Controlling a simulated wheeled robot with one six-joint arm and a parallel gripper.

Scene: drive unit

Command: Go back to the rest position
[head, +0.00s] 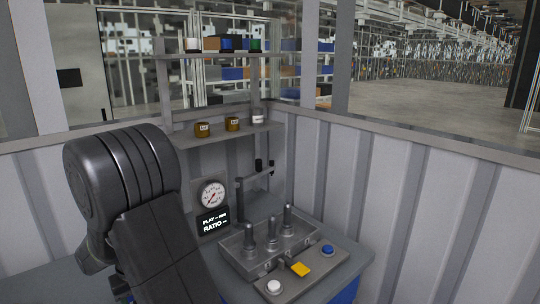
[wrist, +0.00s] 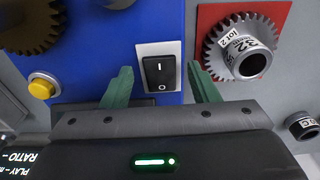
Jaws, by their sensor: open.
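My gripper (wrist: 160,68) shows in the wrist view, with two green fingers spread apart and nothing between them. A black rocker switch (wrist: 159,73) on a white plate lies beyond the fingertips, seen between them. I cannot tell how far the fingertips are from it. In the head view, dark links of my arm fill the left foreground and my gripper is hidden. The drive unit stands at the lower middle, with a grey block of upright posts (head: 272,233), a round gauge (head: 211,195) and a display (head: 213,221) reading "PLAY" and "RATIO".
The wrist view shows a blue panel (wrist: 108,50), a yellow button (wrist: 41,88), a brown gear (wrist: 28,22) and a steel gear (wrist: 243,47) on red. Shelves (head: 225,134) with small jars stand behind the unit. Ribbed walls (head: 430,200) enclose the right side.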

